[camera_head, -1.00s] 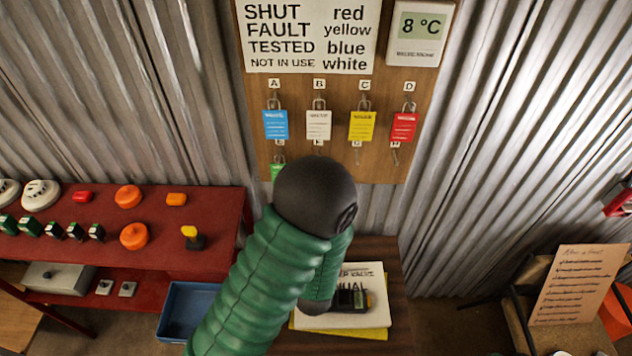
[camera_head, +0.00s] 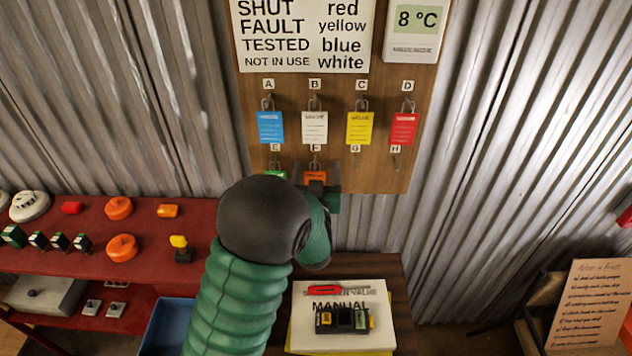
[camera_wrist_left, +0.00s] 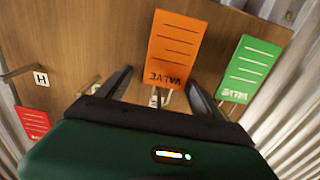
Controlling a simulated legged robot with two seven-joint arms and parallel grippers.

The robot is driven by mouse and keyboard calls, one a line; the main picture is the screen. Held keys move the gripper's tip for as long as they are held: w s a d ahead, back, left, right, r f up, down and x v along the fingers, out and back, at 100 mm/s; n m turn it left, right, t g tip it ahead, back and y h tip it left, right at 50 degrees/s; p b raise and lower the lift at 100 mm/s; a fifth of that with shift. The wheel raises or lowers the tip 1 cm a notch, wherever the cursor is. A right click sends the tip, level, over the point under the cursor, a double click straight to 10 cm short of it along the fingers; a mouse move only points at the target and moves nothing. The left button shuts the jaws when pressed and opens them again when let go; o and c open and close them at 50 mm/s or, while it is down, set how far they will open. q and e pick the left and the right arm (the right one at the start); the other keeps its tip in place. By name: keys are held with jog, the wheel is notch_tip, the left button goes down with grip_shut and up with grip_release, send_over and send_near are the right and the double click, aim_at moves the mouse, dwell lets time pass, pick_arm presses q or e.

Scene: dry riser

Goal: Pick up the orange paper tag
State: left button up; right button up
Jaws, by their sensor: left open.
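The orange paper tag (camera_head: 315,178) hangs at hook F on the wooden board, partly hidden by my left gripper in the head view. In the left wrist view the orange tag (camera_wrist_left: 174,50) appears upside down, with dark lines and the word VALVE. My left gripper (camera_head: 318,170) is open in front of the board, below the upper row of tags. In the wrist view its two dark fingers (camera_wrist_left: 158,84) stand apart, one to each side of the tag's VALVE end and metal hanger. I cannot tell whether they touch it. My right gripper is not in view.
A green tag (camera_wrist_left: 249,68) hangs close beside the orange one. Blue (camera_head: 270,128), white (camera_head: 314,128), yellow (camera_head: 360,128) and red (camera_head: 404,129) tags hang above. A red shelf (camera_head: 60,262) stands left.

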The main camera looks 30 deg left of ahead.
pick_arm(q)
jog(key=shift+s+d+r, duration=0.1)
jog(key=shift+d, duration=0.05)
jog(key=shift+c, duration=2)
jog(key=shift+s+a, duration=0.1)
jog(key=shift+a, duration=0.35)
jog(key=c, duration=0.7)
jog(key=shift+c, duration=1.3)
jog(key=shift+d, duration=0.15)
jog(key=shift+c, duration=0.3)
